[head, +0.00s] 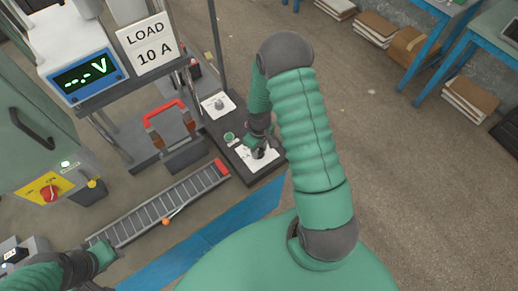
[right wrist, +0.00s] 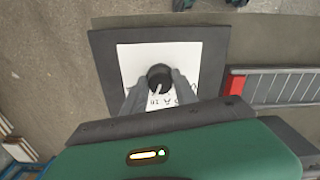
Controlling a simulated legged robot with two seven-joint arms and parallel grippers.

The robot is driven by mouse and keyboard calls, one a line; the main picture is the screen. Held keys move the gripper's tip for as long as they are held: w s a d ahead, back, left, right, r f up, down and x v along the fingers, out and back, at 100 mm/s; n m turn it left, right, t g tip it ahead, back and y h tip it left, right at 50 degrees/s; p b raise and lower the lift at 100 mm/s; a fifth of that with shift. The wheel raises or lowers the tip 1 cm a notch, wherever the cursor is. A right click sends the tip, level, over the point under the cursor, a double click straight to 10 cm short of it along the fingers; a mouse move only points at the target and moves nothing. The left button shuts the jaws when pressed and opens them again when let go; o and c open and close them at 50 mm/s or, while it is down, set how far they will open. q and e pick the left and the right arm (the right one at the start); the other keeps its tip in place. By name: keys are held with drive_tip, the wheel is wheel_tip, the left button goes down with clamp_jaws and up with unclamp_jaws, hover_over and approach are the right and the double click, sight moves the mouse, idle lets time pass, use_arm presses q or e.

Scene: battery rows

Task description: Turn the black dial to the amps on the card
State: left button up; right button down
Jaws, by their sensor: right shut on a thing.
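The black dial (right wrist: 160,77) is round with a white pointer mark and sits on a white scale plate (right wrist: 132,58) with dark lettering, too small to read. My right gripper (right wrist: 158,88) is shut on the dial, a finger on each side of it. In the head view my right gripper (head: 262,150) covers most of the dial, above the white plate (head: 247,160). The card (head: 148,43) reads "LOAD 10 A" and stands upper left. My left gripper (head: 100,262) is at the lower left, away from the dial; its fingers do not show clearly.
A display (head: 88,77) shows "--.- V". A second white plate (head: 217,105) with a grey knob lies behind the dial. A red-handled clamp (head: 166,112) stands left of it. A roller track (head: 170,205) with a red end runs in front. Blue-framed tables (head: 455,45) stand far right.

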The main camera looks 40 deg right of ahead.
drive_tip(key=shift+w+r, duration=0.1)
drive_tip(key=shift+w, duration=0.1)
drive_tip(key=c, duration=1)
unclamp_jaws()
drive_tip(key=shift+o, duration=0.2)
drive_tip(key=shift+s, duration=0.1)
wheel_tip(320, 180, up, 16)
drive_tip(key=shift+r, duration=0.25)
